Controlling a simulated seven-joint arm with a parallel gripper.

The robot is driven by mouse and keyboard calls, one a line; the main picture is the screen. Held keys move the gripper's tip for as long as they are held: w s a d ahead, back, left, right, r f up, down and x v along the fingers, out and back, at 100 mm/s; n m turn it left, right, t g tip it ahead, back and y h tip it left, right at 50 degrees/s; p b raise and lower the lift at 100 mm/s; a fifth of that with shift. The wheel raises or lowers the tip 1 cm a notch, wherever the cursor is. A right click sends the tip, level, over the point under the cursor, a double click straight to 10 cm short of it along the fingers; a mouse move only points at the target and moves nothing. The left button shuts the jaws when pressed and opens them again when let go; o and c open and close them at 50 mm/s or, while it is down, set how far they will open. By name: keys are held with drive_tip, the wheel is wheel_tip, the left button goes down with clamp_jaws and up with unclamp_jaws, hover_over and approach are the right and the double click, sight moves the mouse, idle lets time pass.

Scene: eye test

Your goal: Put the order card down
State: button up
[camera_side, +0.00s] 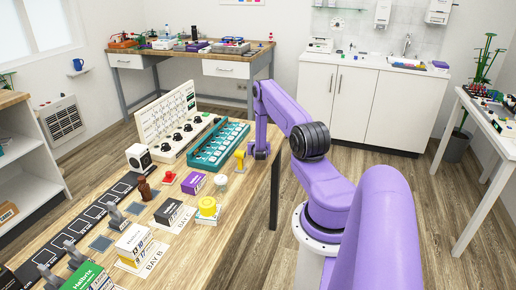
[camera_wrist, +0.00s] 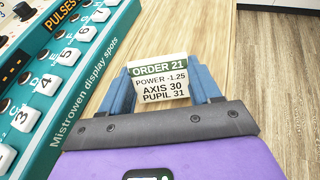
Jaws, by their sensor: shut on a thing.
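The order card (camera_wrist: 160,86) is white with a green band reading ORDER 21, then POWER -1.25, AXIS 30 and PUPIL 31. In the wrist view it sits between the two blue fingers of my gripper (camera_wrist: 161,90), which is shut on it. Bare wooden table top (camera_wrist: 180,30) shows beyond the card; I cannot tell whether the card touches it. In the side view my gripper (camera_side: 260,154) is at the table's right edge, right of the teal rack (camera_side: 193,161). The card cannot be made out there.
The teal rack's numbered edge (camera_wrist: 75,70) runs close along my gripper's left. A yellow stand (camera_side: 240,160) is just left of my gripper. A white panel with dials (camera_side: 160,125), a purple box (camera_side: 193,183) and a yellow round item (camera_side: 207,206) stand farther left. Floor lies right of the table.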

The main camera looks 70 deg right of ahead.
drive_tip(key=shift+f, duration=0.45)
drive_tip(key=shift+f, duration=0.15)
drive_tip(key=o, duration=1)
